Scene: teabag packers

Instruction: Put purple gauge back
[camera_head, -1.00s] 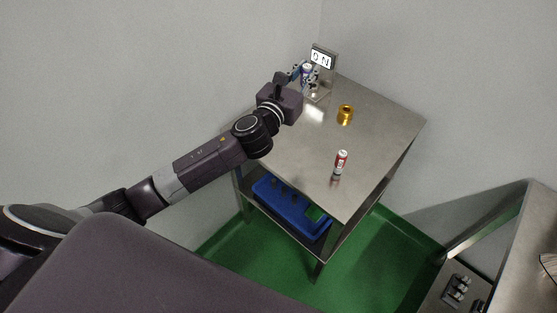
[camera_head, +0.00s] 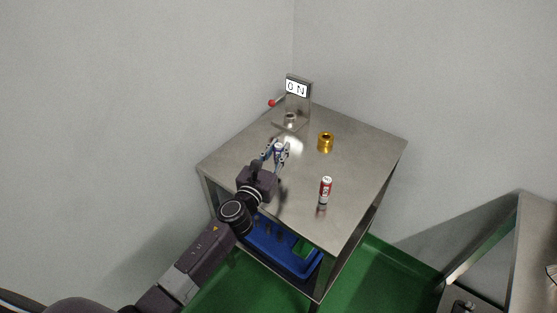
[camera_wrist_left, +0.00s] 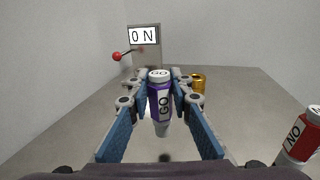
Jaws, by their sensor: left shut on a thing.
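The purple gauge (camera_wrist_left: 159,100) has a white top marked "GO" and a pale, narrower lower end. My left gripper (camera_head: 276,150) is shut on it and holds it upright, apparently above the steel table (camera_head: 232,160); the left wrist view shows the gauge between the fingertips (camera_wrist_left: 160,88). A red and white gauge (camera_head: 325,190) stands on the table to the right of the gripper; it shows in the left wrist view marked "NO" (camera_wrist_left: 301,137). My right gripper is not in view.
A brass ring-like part (camera_head: 326,142) stands on the table. A blue tray (camera_head: 283,253) lies on the shelf below.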

